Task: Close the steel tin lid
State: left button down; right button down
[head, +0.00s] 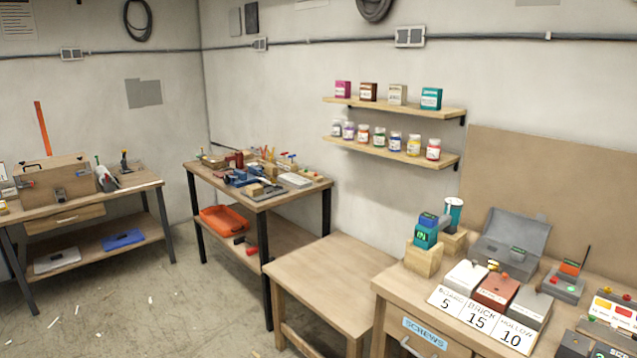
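A grey steel tin (489,250) stands towards the back of the workbench at the right, near the brown backboard. Its lid (520,229) is open, raised and tilted back behind the body. A small green label or item shows at the tin's front right. The inside of the tin is mostly hidden by the objects in front and the low viewing angle. Neither of my grippers is in view, and nothing touches the tin lid from my side.
In front of the tin are white, red-brown and grey blocks (496,291) behind number cards (479,318). A bare low table (330,284) lies left of the bench.

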aim_at(503, 226)
jog(key=z, duration=0.45)
jog(key=i+j+z, duration=0.1)
jog(key=z, duration=0.35)
jog(key=i+z, duration=0.1)
jog(key=z, duration=0.3)
jog(key=i+j+z, duration=0.25)
jog(key=j+z, duration=0.25)
jog(key=j, duration=0.15)
jog(key=i+j+z, duration=0.2)
jog(key=j, duration=0.2)
jog(key=j+z, duration=0.25)
jog(key=j, duration=0.15)
jog(key=i+j, duration=0.1)
jog(key=j, duration=0.6)
jog(key=i+j+z, duration=0.1)
jog(key=j, duration=0.6)
